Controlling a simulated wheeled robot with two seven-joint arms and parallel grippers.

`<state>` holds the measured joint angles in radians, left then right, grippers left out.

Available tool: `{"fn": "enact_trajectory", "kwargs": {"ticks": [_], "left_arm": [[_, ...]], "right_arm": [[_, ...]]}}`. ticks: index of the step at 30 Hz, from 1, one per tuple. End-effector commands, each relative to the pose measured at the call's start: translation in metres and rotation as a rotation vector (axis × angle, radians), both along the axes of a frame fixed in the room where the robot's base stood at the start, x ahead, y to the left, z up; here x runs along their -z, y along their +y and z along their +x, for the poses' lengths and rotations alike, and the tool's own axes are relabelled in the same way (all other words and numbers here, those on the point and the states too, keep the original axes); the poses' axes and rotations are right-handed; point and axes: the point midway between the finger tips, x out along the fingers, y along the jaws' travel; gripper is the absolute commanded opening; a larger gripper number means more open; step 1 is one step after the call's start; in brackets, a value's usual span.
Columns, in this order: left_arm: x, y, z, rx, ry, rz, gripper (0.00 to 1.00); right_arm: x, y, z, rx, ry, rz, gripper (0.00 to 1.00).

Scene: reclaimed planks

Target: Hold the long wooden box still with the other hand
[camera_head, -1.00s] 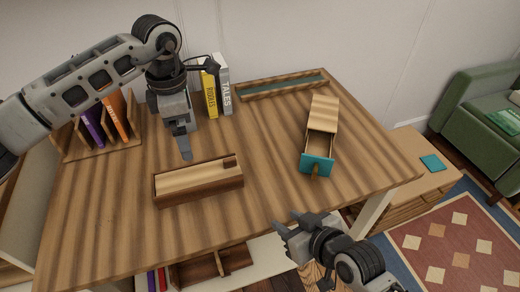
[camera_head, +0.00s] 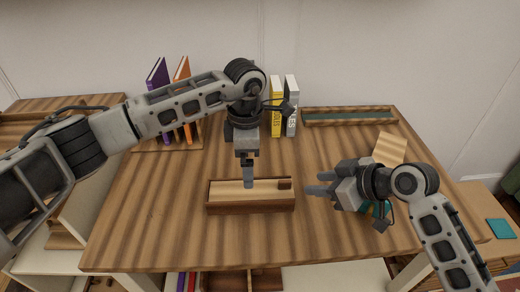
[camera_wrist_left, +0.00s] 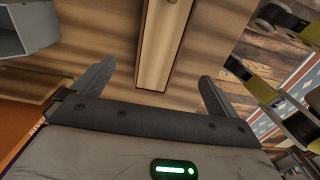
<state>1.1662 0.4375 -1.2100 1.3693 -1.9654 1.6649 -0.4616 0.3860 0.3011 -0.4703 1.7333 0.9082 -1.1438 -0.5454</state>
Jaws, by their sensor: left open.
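The long wooden box (camera_head: 250,208) lies on the table, with a dark rim, a pale inside or top, and a small dark block (camera_head: 284,184) at its right end. My left gripper (camera_head: 248,183) points down at the middle of the box. In the left wrist view its jaws (camera_wrist_left: 150,80) are spread apart, with the box (camera_wrist_left: 160,45) lying lengthwise in the gap beyond the tips; whether they touch it I cannot tell. My right gripper (camera_head: 314,183) is beside the box's right end, fingers pointing left, apart and empty.
A small wooden box (camera_head: 390,149) with a teal-fronted drawer is partly hidden behind my right gripper. Books (camera_head: 283,108) and a shallow wooden tray (camera_head: 349,117) stand at the back. An orange book (camera_head: 182,98) stands at back left. The table's front left (camera_head: 150,220) is clear.

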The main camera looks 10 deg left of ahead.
Motion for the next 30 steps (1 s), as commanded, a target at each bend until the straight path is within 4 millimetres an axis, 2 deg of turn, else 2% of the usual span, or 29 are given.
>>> {"fn": "enact_trajectory", "kwargs": {"ticks": [1,9,15,21,30], "left_arm": [[0.012,0.000,-0.001,0.000,0.005,0.002,0.98],[0.066,0.000,-0.001,0.000,0.003,0.000,0.98],[0.097,0.000,-0.001,0.000,0.001,0.001,0.98],[0.113,0.000,0.000,-0.001,-0.001,0.000,0.98],[0.115,0.000,0.000,0.000,-0.002,0.000,0.98]], "right_arm": [[0.000,0.000,0.000,0.000,0.000,0.000,0.36],[0.000,0.000,0.000,0.001,0.000,0.001,0.36],[0.000,0.000,0.000,0.001,0.000,0.001,0.36],[0.000,0.000,0.000,0.001,0.000,0.001,0.36],[0.000,0.000,0.000,0.001,0.000,0.001,0.36]]}}
